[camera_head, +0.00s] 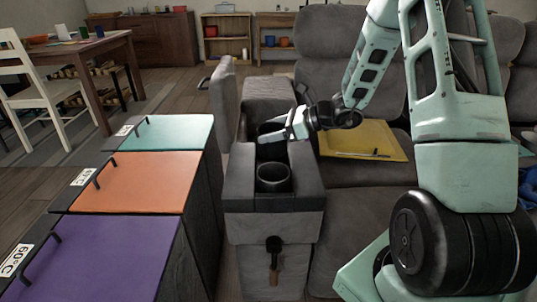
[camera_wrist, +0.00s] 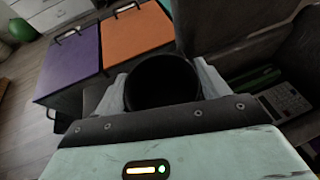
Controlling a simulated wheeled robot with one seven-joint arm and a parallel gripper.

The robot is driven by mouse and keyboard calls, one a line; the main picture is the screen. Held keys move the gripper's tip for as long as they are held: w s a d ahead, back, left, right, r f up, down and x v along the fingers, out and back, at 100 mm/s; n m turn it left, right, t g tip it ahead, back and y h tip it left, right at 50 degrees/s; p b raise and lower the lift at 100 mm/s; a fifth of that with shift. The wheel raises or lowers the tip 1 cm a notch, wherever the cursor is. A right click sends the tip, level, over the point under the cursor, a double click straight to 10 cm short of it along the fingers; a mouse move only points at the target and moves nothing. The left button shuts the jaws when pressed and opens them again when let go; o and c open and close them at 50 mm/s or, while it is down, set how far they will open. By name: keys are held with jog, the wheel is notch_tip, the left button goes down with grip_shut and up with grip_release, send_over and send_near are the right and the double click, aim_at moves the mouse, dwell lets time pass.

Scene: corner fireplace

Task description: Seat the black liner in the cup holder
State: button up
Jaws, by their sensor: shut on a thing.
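The grey sofa console (camera_head: 275,232) stands in the middle of the head view. A round black cup holder (camera_head: 273,178) shows in its front part; I cannot tell whether it has its own insert. My gripper (camera_head: 283,131) reaches in from the right above the back part of the console. In the wrist view my gripper (camera_wrist: 161,92) has its two pale fingers on opposite sides of the round black liner (camera_wrist: 162,82), shut on it. The liner's dark open mouth faces the wrist camera. In the head view the fingers partly hide the liner (camera_head: 268,128), and its underside is hidden.
Purple (camera_head: 100,258), orange (camera_head: 150,182) and teal (camera_head: 170,132) lidded bins with black handles line the console's left side. A yellow folder (camera_head: 362,138) lies on the seat at right. In the wrist view a keypad-like object (camera_wrist: 285,101) lies right of the liner.

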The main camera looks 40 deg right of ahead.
aim_at(272, 148)
jog(key=shift+f+b, duration=0.75)
jog(key=shift+f, duration=2.25)
jog(key=shift+f, duration=0.1)
jog(key=o, duration=0.6)
jog(key=shift+f, duration=0.1)
jog(key=shift+o, duration=0.5)
